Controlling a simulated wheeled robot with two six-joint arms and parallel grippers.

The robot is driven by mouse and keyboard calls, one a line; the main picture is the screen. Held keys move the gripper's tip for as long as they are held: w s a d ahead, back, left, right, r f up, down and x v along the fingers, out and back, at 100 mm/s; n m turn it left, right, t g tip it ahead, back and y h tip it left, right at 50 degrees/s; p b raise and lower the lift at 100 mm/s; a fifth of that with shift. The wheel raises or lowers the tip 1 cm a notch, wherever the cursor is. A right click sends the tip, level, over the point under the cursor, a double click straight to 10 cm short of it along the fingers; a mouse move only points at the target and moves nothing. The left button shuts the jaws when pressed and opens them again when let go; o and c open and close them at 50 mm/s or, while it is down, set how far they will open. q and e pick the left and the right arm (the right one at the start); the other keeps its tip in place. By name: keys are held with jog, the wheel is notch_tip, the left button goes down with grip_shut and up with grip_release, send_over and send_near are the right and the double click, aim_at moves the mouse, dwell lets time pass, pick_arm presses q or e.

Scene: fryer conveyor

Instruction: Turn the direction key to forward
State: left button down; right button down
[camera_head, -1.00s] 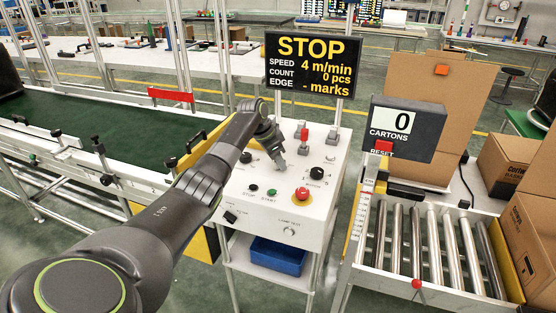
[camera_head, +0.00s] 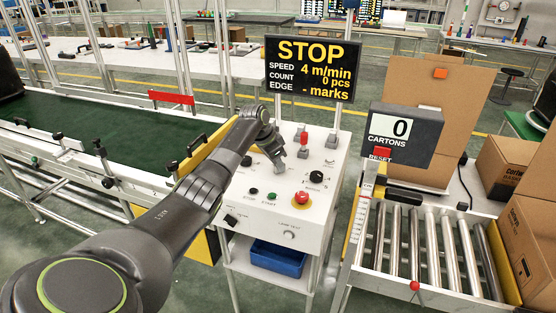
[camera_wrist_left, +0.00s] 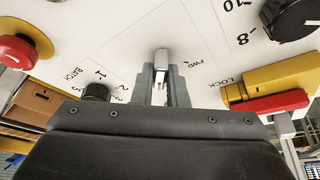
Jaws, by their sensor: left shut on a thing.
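The white control panel (camera_head: 262,200) stands mid-picture in the head view. My left gripper (camera_head: 280,166) reaches down onto its upper middle. In the left wrist view my left gripper (camera_wrist_left: 162,85) has its two fingers closed on the silver direction key (camera_wrist_left: 161,60). The key stands between the BACK label on the left and the FWD label (camera_wrist_left: 196,63) on the right. Which mark it points to I cannot tell, as the fingers hide its lower part. In the head view the hand hides the key. My right gripper is not in view.
A red stop button (camera_wrist_left: 16,50), a black knob (camera_wrist_left: 96,92) and a red and yellow LOCK switch (camera_wrist_left: 270,95) surround the key. The display (camera_head: 312,66) behind the panel reads STOP. A roller conveyor (camera_head: 430,245) lies to the right, a green belt (camera_head: 90,125) to the left.

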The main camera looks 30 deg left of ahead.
pick_arm(q)
jog(key=n+y+p, duration=0.1)
jog(key=n+p, duration=0.1)
jog(key=p, duration=0.1)
jog(key=n+y+p, duration=0.1)
jog(key=n+p, duration=0.2)
jog(key=p, duration=0.1)
jog(key=n+y+p, duration=0.1)
jog(key=n+p, duration=0.1)
jog(key=p, duration=0.2)
jog(key=shift+d+r+n, duration=0.25)
jog(key=shift+n, duration=0.15)
jog(key=shift+n+p, duration=0.3)
jog(key=shift+n, duration=0.2)
jog(key=shift+d+f+n+y+p, duration=0.1)
jog(key=shift+n+y+p, duration=0.35)
jog(key=shift+n, duration=0.45)
jog(key=shift+f+n+y, duration=0.1)
jog(key=shift+n+y, duration=0.25)
jog(key=shift+n, duration=0.45)
jog(key=shift+w+n+g+y, duration=0.1)
jog(key=shift+n+g+y, duration=0.2)
jog(key=shift+n, duration=0.6)
jog(key=shift+n+g+y+b, duration=0.4)
jog(key=shift+n+g+b, duration=0.15)
jog(key=shift+n, duration=0.95)
jog(key=c, duration=1.4)
grip_release()
jog(key=shift+c, duration=0.2)
